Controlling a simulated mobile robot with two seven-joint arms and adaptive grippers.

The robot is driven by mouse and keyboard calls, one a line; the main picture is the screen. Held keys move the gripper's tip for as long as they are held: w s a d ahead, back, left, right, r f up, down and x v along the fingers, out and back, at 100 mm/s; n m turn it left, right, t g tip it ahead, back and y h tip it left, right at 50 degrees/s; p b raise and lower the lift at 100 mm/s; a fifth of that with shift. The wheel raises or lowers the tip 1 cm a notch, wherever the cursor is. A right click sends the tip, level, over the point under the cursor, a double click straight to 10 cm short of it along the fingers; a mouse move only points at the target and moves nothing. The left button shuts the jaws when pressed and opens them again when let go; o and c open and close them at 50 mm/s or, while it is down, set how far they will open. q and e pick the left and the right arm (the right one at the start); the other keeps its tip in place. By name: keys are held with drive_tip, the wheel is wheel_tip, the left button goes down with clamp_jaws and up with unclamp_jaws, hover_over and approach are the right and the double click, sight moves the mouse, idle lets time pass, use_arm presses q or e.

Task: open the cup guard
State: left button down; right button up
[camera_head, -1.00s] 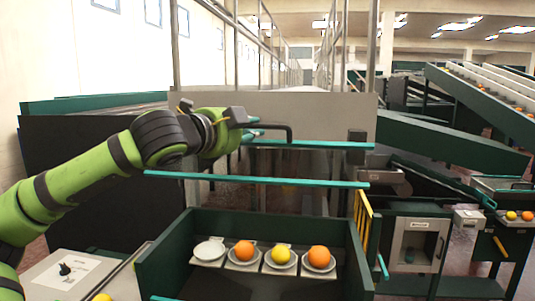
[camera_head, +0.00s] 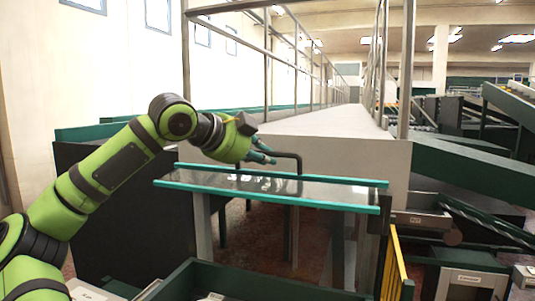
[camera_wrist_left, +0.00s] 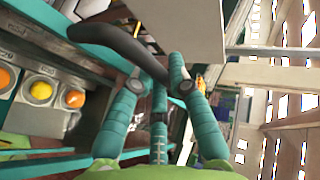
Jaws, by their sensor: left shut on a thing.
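The cup guard (camera_head: 225,183) is a clear panel with teal bars along its long edges. It stands raised above the dark green box (camera_head: 250,281), with its glossy face lying nearly flat in the head view. A black bent handle (camera_head: 288,156) rises from it and also shows in the wrist view (camera_wrist_left: 105,38). My left gripper (camera_head: 264,155), with teal fingers, is shut on the handle. In the wrist view its fingers (camera_wrist_left: 165,88) close around the bar. My right gripper is out of view.
A pale grey walkway block (camera_head: 340,133) with metal railings stands behind the guard. A yellow slatted piece (camera_head: 392,262) stands at the right end. Green conveyors (camera_head: 462,162) fill the right side. A dark panel (camera_head: 110,210) stands behind my left arm.

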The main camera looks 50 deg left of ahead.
use_arm(q)
drive_tip(key=c, duration=1.1)
unclamp_jaws()
drive_tip(key=shift+s+r, duration=0.1)
drive_tip(key=shift+r, duration=0.15)
drive_tip(key=shift+c, duration=0.2)
drive_tip(key=shift+s, duration=0.15)
drive_tip(key=shift+d, duration=0.1)
drive_tip(key=v, duration=1.2)
drive_tip(key=shift+s, duration=0.1)
drive_tip(key=shift+f, duration=0.1)
